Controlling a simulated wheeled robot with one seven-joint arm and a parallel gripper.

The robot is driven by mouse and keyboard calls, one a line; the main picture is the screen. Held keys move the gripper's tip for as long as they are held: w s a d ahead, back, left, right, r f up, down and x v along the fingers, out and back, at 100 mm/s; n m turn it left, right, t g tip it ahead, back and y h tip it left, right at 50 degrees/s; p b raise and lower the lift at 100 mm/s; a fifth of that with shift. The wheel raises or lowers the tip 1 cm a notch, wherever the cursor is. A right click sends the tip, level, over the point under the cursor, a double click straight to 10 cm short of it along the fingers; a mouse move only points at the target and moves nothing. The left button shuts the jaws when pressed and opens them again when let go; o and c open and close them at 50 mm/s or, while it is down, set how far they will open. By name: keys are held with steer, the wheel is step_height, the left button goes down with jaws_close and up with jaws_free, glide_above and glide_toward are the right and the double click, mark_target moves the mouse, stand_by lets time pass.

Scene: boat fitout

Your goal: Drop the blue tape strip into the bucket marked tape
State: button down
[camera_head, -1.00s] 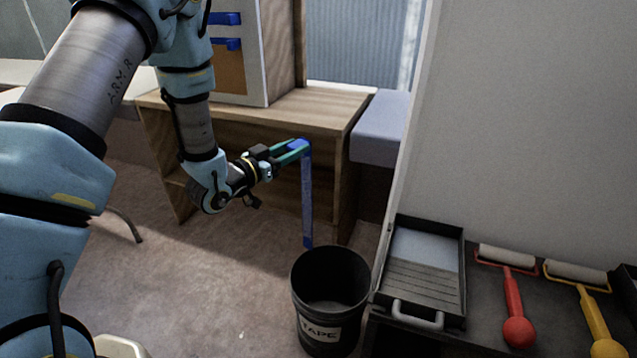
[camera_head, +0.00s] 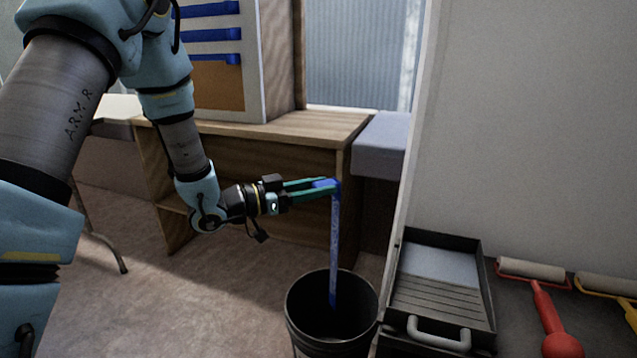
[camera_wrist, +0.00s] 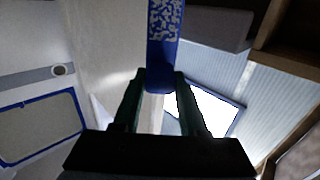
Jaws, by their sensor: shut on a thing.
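The blue tape strip (camera_head: 335,240) hangs straight down from my gripper (camera_head: 325,187), which is shut on its top end. In the head view its lower end overlaps the opening of the black bucket (camera_head: 300,325), near or just below the rim's height. The bucket stands on the floor; its tape label is out of the picture now. In the wrist view the strip (camera_wrist: 165,40) shows between the fingertips of my gripper (camera_wrist: 160,80), with a pale pattern on it.
A paint tray (camera_head: 440,290) and rollers, one with a red handle (camera_head: 545,310), lie on a dark surface right of the bucket. A white panel (camera_head: 520,130) rises behind them. A wooden bench (camera_head: 290,128) stands behind my gripper. More blue strips (camera_head: 215,34) are on a board behind. Floor left of the bucket is clear.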

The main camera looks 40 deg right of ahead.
mark_target(333, 265)
step_height(333, 265, down, 23)
steer(key=b, duration=1.7)
steer(key=shift+r, duration=0.1)
jaws_free()
steer(key=v, duration=0.7)
steer(key=shift+a+p, duration=0.25)
steer(key=shift+p, duration=0.15)
stand_by(0.3)
